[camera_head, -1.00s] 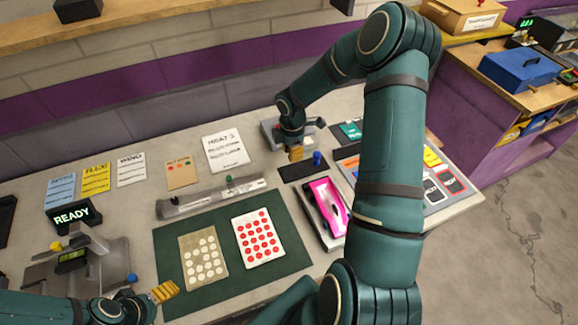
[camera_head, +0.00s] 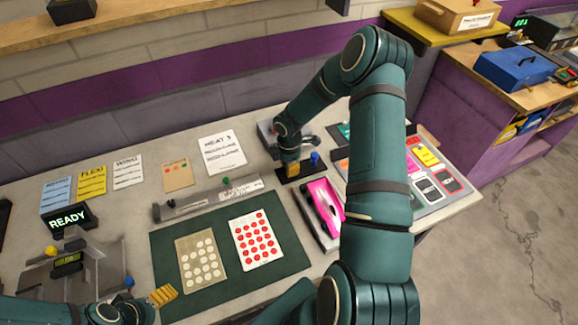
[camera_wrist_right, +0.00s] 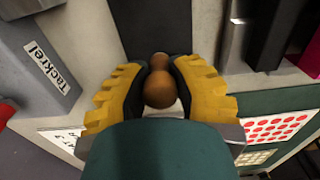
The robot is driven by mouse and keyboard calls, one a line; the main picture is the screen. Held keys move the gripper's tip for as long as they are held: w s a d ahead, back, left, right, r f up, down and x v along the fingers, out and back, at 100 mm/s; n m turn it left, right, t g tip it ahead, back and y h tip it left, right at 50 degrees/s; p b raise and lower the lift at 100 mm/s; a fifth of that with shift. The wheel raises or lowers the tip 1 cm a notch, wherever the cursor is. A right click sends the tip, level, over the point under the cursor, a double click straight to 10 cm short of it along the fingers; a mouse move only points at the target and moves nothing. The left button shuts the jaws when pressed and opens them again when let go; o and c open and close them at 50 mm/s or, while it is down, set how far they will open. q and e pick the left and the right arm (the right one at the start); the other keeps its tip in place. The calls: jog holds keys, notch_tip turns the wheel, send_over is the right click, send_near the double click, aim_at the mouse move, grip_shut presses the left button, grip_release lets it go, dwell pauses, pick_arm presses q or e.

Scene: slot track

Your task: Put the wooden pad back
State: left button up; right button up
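The wooden pad shows in the right wrist view as a rounded brown knob (camera_wrist_right: 160,88) between my right gripper's yellow fingers; the rest of it is hidden. My right gripper (camera_wrist_right: 160,92) looks shut on it, with a finger against each side. In the head view the right gripper (camera_head: 292,169) is low over a dark tray (camera_head: 306,173) on the bench, next to a blue knob (camera_head: 315,159). Whether the pad touches the tray cannot be told. My left gripper (camera_head: 164,295) is at the lower left, near the green mat; its finger gap is unclear.
A pink car (camera_head: 324,207) lies in a holder just in front of the tray. A green mat (camera_head: 172,245) carries two dotted cards. A grey box labelled Tackrel (camera_wrist_right: 38,65) stands beside the right gripper. A grey rail (camera_head: 205,199) and a READY display (camera_head: 68,219) are further left.

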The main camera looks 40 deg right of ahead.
jog(key=o, duration=0.4)
jog(key=shift+c, duration=0.2)
jog(key=shift+r, duration=0.1)
